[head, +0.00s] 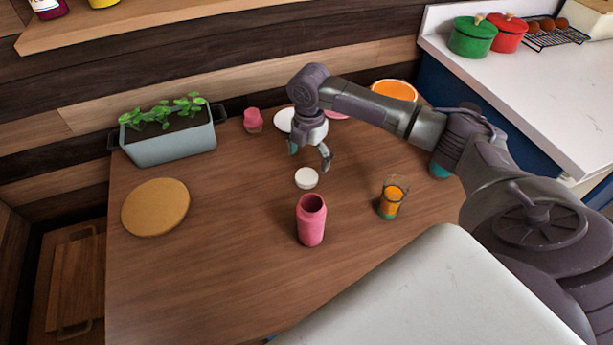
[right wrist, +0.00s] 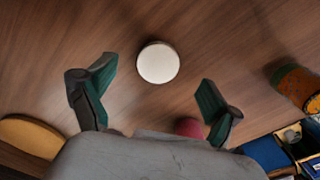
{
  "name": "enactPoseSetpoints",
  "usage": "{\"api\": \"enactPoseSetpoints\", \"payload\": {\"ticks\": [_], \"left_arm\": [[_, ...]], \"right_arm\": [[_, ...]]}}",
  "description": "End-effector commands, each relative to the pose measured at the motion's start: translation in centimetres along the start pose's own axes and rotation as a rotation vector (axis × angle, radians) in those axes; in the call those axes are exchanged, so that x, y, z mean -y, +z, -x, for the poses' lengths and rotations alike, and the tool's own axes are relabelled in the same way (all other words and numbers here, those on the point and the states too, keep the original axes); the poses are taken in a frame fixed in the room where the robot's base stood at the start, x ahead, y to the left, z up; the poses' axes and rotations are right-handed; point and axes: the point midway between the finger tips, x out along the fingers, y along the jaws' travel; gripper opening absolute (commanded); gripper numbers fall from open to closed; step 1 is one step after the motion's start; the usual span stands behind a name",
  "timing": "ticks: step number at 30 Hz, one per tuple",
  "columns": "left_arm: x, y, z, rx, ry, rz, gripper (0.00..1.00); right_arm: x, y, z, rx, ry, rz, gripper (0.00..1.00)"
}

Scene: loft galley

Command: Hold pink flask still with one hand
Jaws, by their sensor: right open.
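The pink flask (head: 311,222) stands upright and open-topped on the wooden table in the head view. A round white lid (head: 306,178) lies on the table just behind it and shows in the right wrist view (right wrist: 158,62). My right gripper (head: 311,155) is above the table behind the lid, fingers pointing down, apart from the flask. Its fingers (right wrist: 153,98) are spread, with nothing held between them. A pink shape (right wrist: 189,127) shows low in the wrist view, partly hidden by the gripper body; I cannot tell if it is the flask. My left gripper is not in view.
A glass with orange contents (head: 391,200) stands right of the flask. A round cork board (head: 155,207) and a grey planter (head: 171,146) are at left. A small pink object (head: 253,120), a white plate (head: 284,120) and an orange bowl (head: 394,90) stand behind. The table's left front is clear.

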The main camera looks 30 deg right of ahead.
Motion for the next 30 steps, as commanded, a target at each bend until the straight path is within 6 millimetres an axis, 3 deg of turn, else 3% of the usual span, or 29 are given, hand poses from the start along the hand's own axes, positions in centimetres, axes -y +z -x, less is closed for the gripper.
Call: {"api": "enactPoseSetpoints", "payload": {"ticks": [10,21,30], "left_arm": [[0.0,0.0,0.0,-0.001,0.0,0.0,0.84],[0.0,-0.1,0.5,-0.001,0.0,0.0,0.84],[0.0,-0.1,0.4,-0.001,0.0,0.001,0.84]], "right_arm": [[0.0,-0.1,-0.3,0.0,-0.001,0.0,0.9],[0.1,-0.7,-5.0,0.001,-0.001,0.0,0.9],[0.1,-0.7,-5.3,0.001,0.0,0.001,0.9]]}}
